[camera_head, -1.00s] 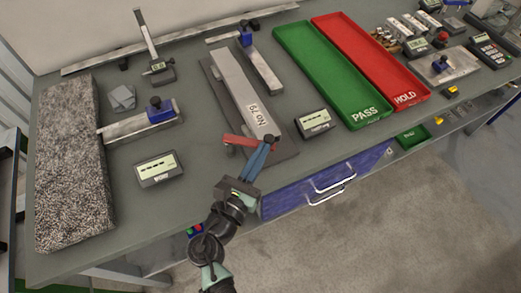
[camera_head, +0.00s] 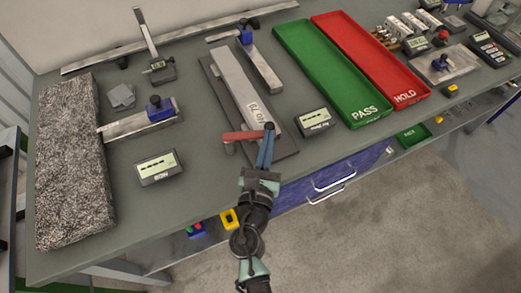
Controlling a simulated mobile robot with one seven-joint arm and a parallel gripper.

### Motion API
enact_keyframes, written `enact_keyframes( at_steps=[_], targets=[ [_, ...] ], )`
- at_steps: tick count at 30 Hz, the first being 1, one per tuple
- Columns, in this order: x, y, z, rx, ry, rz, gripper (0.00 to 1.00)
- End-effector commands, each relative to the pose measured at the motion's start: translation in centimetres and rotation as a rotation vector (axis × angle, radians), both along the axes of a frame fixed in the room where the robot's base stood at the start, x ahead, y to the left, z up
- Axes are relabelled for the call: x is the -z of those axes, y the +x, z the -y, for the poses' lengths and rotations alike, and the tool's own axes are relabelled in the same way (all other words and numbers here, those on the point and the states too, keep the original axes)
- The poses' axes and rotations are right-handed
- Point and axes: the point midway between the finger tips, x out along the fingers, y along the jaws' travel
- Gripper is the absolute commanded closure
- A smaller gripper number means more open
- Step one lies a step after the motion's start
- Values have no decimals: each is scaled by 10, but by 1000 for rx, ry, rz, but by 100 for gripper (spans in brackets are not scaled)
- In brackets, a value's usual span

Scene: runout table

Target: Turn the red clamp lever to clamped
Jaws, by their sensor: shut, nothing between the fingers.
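The red clamp lever (camera_head: 242,135) lies roughly level across the front part of the metal bar marked No 79 (camera_head: 238,77). The bar sits on a dark base plate (camera_head: 287,147). My gripper (camera_head: 268,129) is shut and empty, with its blue fingers at the lever's right end. The fingertips overlap that end in this view; I cannot tell whether they touch it.
A small display unit (camera_head: 314,121) stands right of the base plate and another (camera_head: 159,168) to its left. The green PASS tray (camera_head: 371,113) and red HOLD tray (camera_head: 405,97) lie further right. Bare table lies in front left.

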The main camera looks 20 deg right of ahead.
Motion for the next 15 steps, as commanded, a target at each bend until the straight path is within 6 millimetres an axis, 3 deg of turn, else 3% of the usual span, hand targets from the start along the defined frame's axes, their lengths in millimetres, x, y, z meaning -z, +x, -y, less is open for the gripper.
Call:
enact_keyframes(
  at_steps=[15],
  targets=[
    [0,24,16,2,1,1,100]
  ],
)
